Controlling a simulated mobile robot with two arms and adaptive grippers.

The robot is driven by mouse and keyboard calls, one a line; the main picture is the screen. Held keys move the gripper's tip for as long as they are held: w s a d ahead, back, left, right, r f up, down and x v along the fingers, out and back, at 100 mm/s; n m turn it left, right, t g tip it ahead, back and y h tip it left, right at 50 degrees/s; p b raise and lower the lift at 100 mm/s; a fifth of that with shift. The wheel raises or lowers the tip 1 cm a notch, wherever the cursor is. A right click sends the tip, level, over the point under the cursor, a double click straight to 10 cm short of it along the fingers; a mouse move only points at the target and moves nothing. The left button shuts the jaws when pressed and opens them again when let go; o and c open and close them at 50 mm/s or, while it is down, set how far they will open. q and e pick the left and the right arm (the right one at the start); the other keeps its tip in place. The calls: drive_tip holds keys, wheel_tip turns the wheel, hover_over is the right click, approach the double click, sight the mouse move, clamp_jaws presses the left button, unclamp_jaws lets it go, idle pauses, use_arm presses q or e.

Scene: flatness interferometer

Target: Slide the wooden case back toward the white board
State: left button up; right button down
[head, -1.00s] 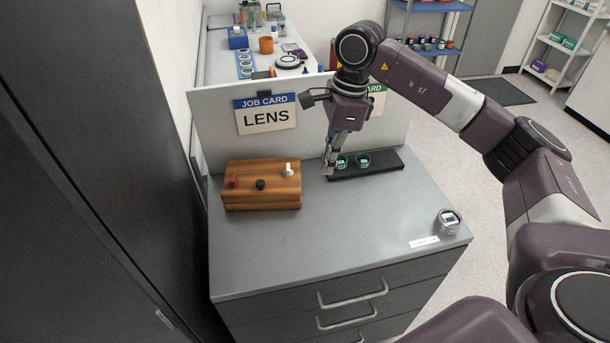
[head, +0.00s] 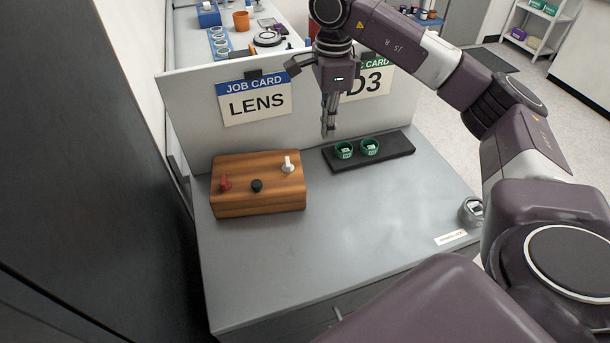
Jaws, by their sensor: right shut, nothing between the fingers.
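The wooden case (head: 258,197) is a brown box with a red knob, a black knob and a white knob on top. It sits on the left part of the grey cabinet top (head: 330,245), a little in front of the white board (head: 195,125). My right gripper (head: 327,133) points down, shut and empty. It is to the right of the case and behind it, near the white board and above the far edge of the black tray. It does not touch the case. My left gripper is not in view.
A black tray (head: 395,148) with two green rings (head: 344,150) lies to the right of the case. A grey round part (head: 471,211) stands at the right edge, near a small label (head: 451,237). Job cards (head: 254,98) hang on the board. The front middle is clear.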

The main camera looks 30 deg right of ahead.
wheel_tip(320, 180, down, 14)
drive_tip(key=shift+w+a+r, duration=0.1)
drive_tip(key=shift+w+r, duration=0.05)
drive_tip(key=shift+r, duration=0.05)
drive_tip(key=shift+w+a+r+p, duration=0.1)
drive_tip(key=shift+w+a+p, duration=0.2)
drive_tip(key=shift+a+p, duration=0.25)
drive_tip(key=shift+w+a+r+p, duration=0.1)
drive_tip(key=shift+w+a+p, duration=0.2)
drive_tip(key=shift+a, duration=0.4)
drive_tip(key=shift+w+a+f, duration=0.15)
drive_tip(key=shift+a, duration=0.45)
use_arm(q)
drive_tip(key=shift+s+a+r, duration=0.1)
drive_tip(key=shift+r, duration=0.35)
use_arm(e)
drive_tip(key=shift+d, duration=0.1)
